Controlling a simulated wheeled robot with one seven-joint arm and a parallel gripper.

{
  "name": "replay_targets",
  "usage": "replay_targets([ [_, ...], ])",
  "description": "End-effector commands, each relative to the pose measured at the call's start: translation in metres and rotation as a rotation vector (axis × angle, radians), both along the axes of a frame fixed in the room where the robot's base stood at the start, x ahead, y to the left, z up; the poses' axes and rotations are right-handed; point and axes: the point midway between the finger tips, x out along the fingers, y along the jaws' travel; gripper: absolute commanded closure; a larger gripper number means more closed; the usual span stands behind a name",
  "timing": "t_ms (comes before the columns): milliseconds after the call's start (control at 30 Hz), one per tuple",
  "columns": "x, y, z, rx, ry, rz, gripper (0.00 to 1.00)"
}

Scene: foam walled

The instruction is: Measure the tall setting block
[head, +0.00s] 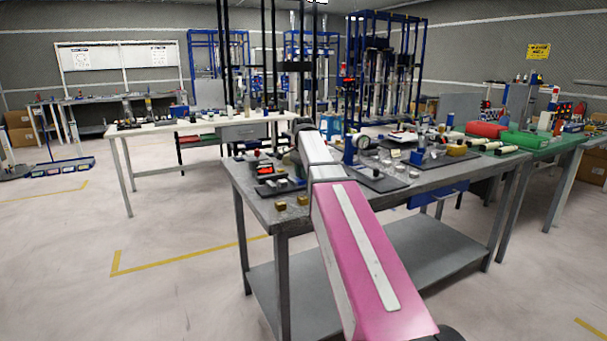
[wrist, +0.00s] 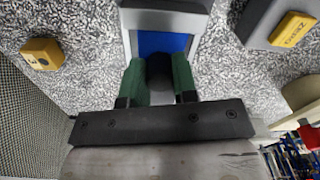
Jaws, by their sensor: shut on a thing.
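Just past the fingertips is a blue panel (wrist: 162,43) in a pale grey frame. A small brass-yellow block (wrist: 43,53) marked "3" stands apart to the left. In the head view two brass blocks, a left one (head: 281,205) and a right one (head: 303,200), sit at the workbench's near left corner. My arm hides my gripper there. I cannot tell which piece is the tall setting block.
A grey device with a yellow ZERO label (wrist: 293,29) is at the wrist view's upper right. The grey workbench (head: 258,205) also carries a red-lit display (head: 265,170), dark trays and gauges around my arm. A green mat (head: 545,140) lies to the right.

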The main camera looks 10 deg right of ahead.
Motion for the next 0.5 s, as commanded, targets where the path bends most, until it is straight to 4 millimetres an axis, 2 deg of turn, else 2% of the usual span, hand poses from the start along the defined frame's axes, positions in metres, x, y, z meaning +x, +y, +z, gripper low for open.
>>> replay_targets([
  [267,-0.01,0.034,0.0,0.001,-0.001,0.002,0.9],
  [500,-0.011,0.038,0.0,0.001,0.0,0.0,0.9],
])
